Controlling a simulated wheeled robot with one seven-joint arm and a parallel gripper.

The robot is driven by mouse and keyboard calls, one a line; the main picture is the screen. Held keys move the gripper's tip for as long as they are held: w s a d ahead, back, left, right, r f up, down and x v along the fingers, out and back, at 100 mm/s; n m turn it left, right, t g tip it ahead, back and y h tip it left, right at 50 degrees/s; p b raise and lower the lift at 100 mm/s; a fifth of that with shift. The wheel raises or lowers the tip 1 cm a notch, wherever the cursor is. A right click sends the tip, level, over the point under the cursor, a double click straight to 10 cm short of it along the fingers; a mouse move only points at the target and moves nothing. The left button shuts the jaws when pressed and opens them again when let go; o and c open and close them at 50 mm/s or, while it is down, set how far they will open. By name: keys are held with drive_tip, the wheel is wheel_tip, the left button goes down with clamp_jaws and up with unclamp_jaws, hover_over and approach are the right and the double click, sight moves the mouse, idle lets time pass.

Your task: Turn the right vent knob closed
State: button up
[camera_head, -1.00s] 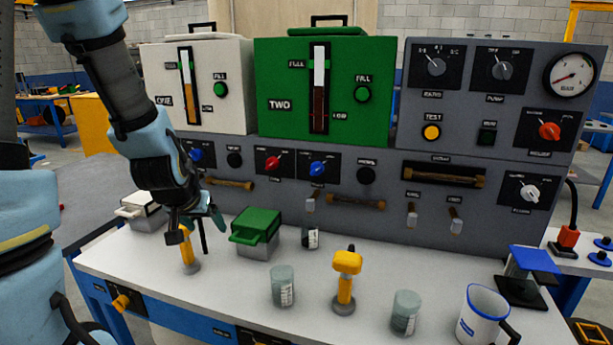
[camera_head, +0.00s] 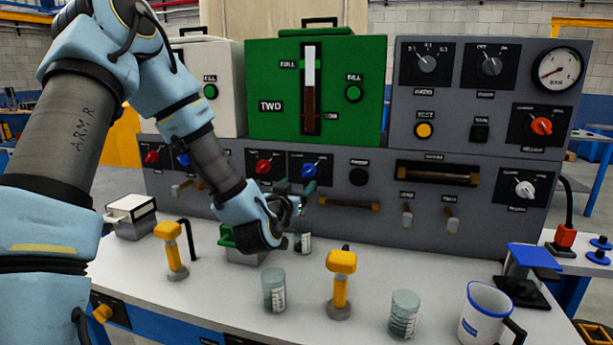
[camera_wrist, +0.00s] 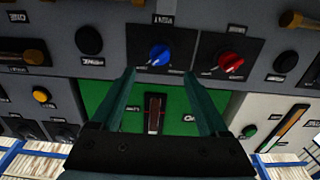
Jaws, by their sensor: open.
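The right vent knob is the blue knob (camera_head: 309,171) on a black plate on the grey panel, below the green unit. In the wrist view, which is upside down, the blue knob (camera_wrist: 159,55) sits beyond and roughly between my fingertips. Its white pointer slants to the lower left there. My gripper (camera_head: 300,197) is just below and in front of the knob, apart from it. In the wrist view my gripper (camera_wrist: 158,78) has its two fingers spread, with nothing between them.
A red knob (camera_head: 263,166) is beside the blue one; another red knob (camera_head: 151,156) is farther left. A wooden handle (camera_head: 348,203) lies right of my gripper. Below stand a green-lidded box (camera_head: 228,240), jars (camera_head: 274,289) and yellow-topped tools (camera_head: 341,285). A mug (camera_head: 484,315) stands front right.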

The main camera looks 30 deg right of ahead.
sight(307, 174)
drive_tip(key=p+x, duration=0.2)
drive_tip(key=x, duration=0.7)
drive_tip(key=shift+w+d, duration=0.1)
drive_tip(key=shift+d, duration=0.05)
clamp_jaws()
idle(0.3)
